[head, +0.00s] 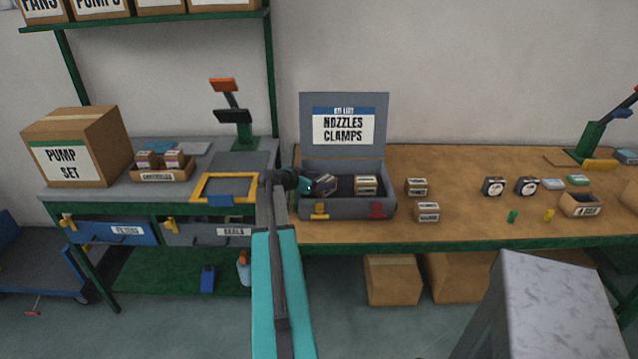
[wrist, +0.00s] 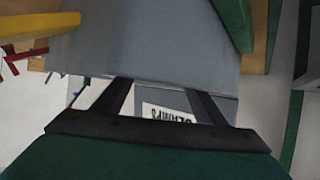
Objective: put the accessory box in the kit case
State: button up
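The open grey kit case (head: 348,208) stands on the wooden bench, its lid (head: 345,102) upright with a label reading NOZZLES CLAMPS. Inside are a small cardboard box (head: 365,185) at the right and another, tilted-looking one (head: 324,184) at the left. I cannot read which is the accessory box. My gripper (head: 308,186) is at the left end of the case, beside the left box. In the wrist view my gripper (wrist: 160,92) has its fingers apart. Part of a CLAMPS label (wrist: 168,115) shows between them, with no box visible there.
Two small boxes (head: 416,187) (head: 427,211) stand right of the case. A yellow-framed tray (head: 224,201) lies left of my arm.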

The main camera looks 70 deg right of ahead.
jog(key=shift+r, duration=0.1)
jog(key=b+v, duration=0.3)
jog(key=v, duration=0.9)
dwell(0.7)
